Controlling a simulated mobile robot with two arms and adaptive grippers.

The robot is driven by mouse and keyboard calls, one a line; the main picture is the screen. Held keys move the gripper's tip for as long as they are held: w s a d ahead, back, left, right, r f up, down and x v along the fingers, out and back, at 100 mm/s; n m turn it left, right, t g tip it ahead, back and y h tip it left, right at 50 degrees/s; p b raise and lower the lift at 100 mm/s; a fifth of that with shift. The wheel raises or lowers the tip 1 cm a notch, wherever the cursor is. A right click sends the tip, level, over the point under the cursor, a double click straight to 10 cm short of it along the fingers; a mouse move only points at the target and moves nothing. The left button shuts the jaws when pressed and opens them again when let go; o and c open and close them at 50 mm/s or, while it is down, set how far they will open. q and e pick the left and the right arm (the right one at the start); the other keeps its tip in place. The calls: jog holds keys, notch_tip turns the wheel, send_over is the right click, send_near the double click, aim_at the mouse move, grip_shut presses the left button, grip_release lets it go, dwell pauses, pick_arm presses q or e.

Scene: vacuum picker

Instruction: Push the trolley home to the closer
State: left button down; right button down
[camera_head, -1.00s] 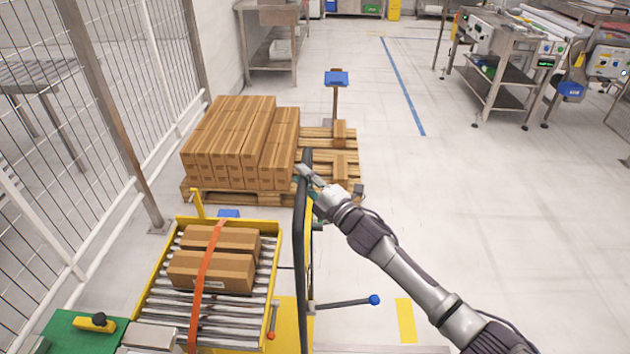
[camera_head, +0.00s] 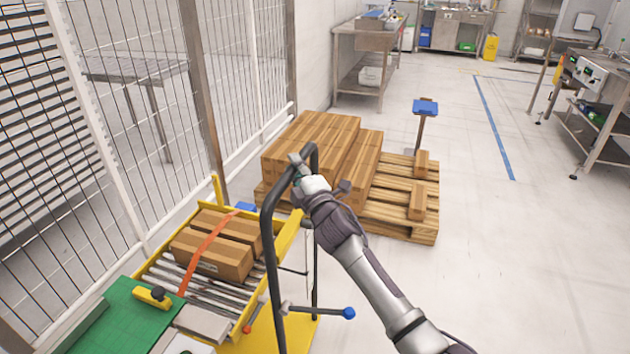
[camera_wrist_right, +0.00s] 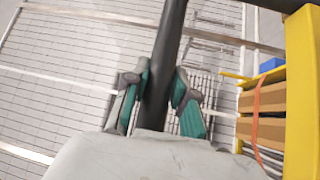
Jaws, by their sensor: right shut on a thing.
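The trolley has a black tubular handle (camera_head: 269,234) and a yellow roller bed (camera_head: 285,236). Two cardboard boxes (camera_head: 216,258) lie on its rollers under an orange strap (camera_head: 207,252). My right gripper (camera_head: 299,172) is at the upper part of the handle. In the right wrist view its green-padded fingers (camera_wrist_right: 160,98) stand on both sides of the black tube and are shut on it. A lever with a blue knob (camera_head: 349,313) sticks out at the trolley's right side. A green surface (camera_head: 125,320) with a yellow-and-black clamp adjoins the rollers at lower left. My left gripper is not in view.
A wooden pallet (camera_head: 400,226) stacked with cartons (camera_head: 312,140) stands just beyond the trolley. A post with a blue top (camera_head: 425,107) rises behind it. A mesh fence (camera_head: 120,150) runs along the left. The floor to the right is open.

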jog(key=shift+w+a+f, duration=0.1)
jog(key=shift+a+f, duration=0.1)
jog(key=shift+a, duration=0.2)
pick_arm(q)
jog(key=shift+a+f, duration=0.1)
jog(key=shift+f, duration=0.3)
pick_arm(e)
jog(key=shift+r, duration=0.1)
jog(key=c, duration=1.2)
grip_release()
jog(key=shift+a, duration=0.15)
jog(key=shift+o, duration=1.4)
jog(key=shift+w+a, duration=0.1)
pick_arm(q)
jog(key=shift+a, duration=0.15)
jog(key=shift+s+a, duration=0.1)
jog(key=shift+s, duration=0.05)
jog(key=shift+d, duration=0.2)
pick_arm(e)
jog(key=v, duration=1.2)
